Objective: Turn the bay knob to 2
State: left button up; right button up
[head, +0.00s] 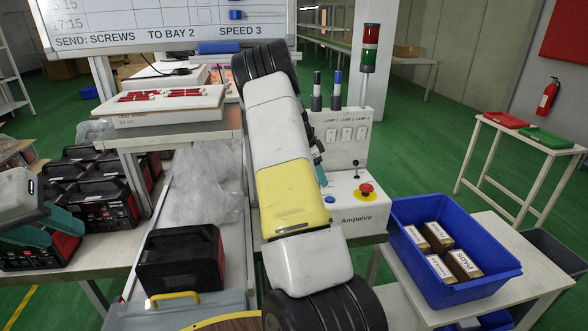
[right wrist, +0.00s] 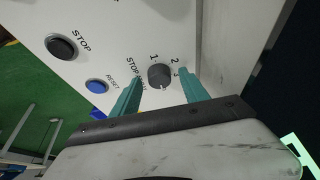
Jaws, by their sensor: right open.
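The bay knob (right wrist: 159,76) is a round black dial on a white panel in the right wrist view, with a 1, a 2 and a 3 printed around its upper and right sides. A small pale mark shows at its lower edge; I cannot tell its setting surely. My right gripper (right wrist: 158,92) is open, with one teal finger on each side of the knob; contact is unclear.
A black stop button (right wrist: 62,46) and blue reset button (right wrist: 96,86) sit left of the knob. The box has a red mushroom button (head: 366,189) and a lever (head: 356,169). A whiteboard (head: 160,38) reads "TO BAY 2". A blue crate (head: 425,285) stands to the right.

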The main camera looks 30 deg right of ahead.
grip_shut()
